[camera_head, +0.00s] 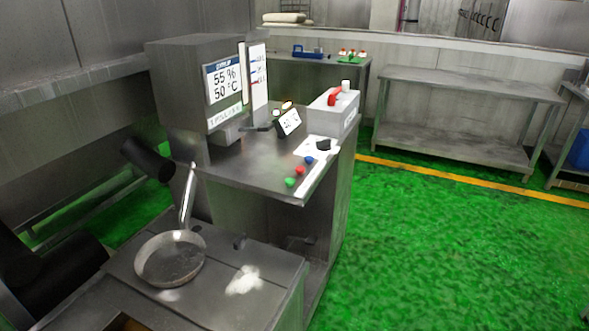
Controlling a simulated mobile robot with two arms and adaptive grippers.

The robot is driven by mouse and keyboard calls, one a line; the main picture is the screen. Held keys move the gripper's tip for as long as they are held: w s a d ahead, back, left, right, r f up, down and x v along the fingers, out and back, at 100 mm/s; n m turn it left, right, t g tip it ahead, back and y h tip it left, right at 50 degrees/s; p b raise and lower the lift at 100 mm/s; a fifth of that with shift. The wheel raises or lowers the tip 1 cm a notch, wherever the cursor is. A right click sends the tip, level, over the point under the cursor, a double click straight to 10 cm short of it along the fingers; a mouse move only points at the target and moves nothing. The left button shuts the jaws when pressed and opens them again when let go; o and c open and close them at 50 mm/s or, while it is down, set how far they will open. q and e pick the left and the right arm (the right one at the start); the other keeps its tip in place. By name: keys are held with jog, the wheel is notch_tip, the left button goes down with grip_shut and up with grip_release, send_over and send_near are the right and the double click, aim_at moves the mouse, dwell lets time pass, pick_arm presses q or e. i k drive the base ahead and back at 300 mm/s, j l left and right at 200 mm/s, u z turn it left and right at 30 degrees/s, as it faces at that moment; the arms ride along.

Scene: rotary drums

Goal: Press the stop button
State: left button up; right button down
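A red button (299,170) sits in a row on the front right edge of a steel control counter (225,172). A green button (290,182) is nearer to me and a blue button (309,160) is farther back. A black knob (323,145) on a white plate stands beyond the blue one. No label on the buttons can be read, and I cannot tell whether any is pressed. Neither of my grippers shows; nothing touches the buttons. Dark rounded parts at the left edge may be my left arm, but no fingers are visible.
A frying pan (170,259) sits on a lower steel surface in front. A screen (223,84) reading 55 % and 50 °C stands at the counter's back left. A grey box with a red handle (335,95) stands at the back right. The green floor (440,250) at right is clear.

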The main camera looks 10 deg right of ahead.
aim_at(299, 171)
jog(key=i+l+u, duration=0.1)
jog(key=u, duration=0.35)
jog(key=i+l+u, duration=0.1)
jog(key=l+u, duration=0.35)
jog(key=i+l+u, duration=0.15)
jog(key=l, duration=0.5)
jog(key=i+l+u, duration=0.1)
jog(key=l, duration=0.55)
jog(key=l+u, duration=0.15)
jog(key=l, duration=0.55)
jog(key=i, duration=0.05)
